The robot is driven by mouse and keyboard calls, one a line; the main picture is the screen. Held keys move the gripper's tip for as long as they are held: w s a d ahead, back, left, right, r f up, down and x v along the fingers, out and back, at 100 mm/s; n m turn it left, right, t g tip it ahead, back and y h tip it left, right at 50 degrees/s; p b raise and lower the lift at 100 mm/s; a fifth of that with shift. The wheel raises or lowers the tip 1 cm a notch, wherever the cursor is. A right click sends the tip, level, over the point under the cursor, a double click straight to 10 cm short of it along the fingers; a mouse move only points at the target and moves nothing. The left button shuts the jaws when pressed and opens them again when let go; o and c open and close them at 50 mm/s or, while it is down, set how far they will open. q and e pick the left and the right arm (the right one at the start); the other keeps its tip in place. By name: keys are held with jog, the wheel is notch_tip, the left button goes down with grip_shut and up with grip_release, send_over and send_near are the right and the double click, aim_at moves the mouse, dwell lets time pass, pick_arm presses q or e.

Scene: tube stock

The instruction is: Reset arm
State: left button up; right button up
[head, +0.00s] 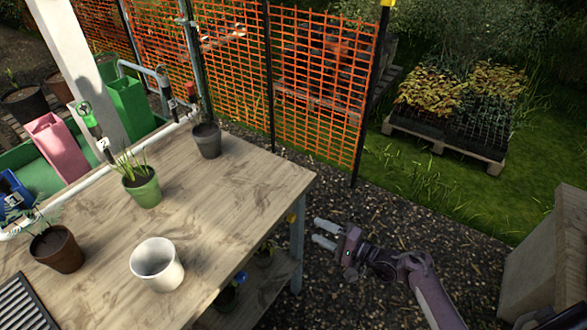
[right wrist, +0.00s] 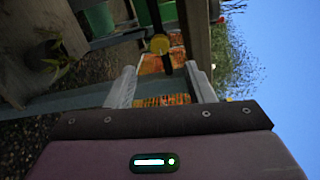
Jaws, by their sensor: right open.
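My right gripper (head: 322,233) is open and empty in the head view. It hangs over the dark gravel, off the right edge of the wooden table (head: 232,205), apart from it. The right arm reaches in from the lower right. In the right wrist view the two pale fingers of my right gripper (right wrist: 162,92) are spread, with nothing held between them. My left gripper is in neither view.
On the table stand a white pot (head: 157,264), a green pot (head: 143,187), a grey pot (head: 206,140) and a brown pot (head: 57,249). An orange mesh fence (head: 318,85) stands behind. A wooden box (head: 548,255) is at right. Gravel between is clear.

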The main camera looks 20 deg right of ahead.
jog(key=s+a+f+n+g+h, duration=0.1)
jog(key=s+f+h, duration=0.15)
jog(key=f, duration=0.35)
jog(key=s+a+f+n+g+h, duration=0.1)
jog(key=s+f, duration=0.2)
jog(key=f, duration=0.3)
jog(key=s+f+n+g+h, duration=0.5)
jog(key=s+f+n+g, duration=0.2)
jog(key=s+f, duration=1.4)
jog(key=shift+s+a+n, duration=0.2)
jog(key=shift+s+n, duration=0.4)
jog(key=shift+s, duration=0.5)
jog(key=s+f+n+g, duration=0.1)
jog(key=s, duration=0.3)
jog(key=s+d+f+n+g+h, duration=0.1)
jog(key=s+n, duration=0.1)
jog(key=s, duration=0.3)
jog(key=s+f+n+g+h, duration=0.1)
jog(key=s, duration=0.3)
jog(key=shift+s+d+f+n+g, duration=0.2)
jog(key=shift+f+n+g, duration=0.1)
jog(key=shift+f+g, duration=0.1)
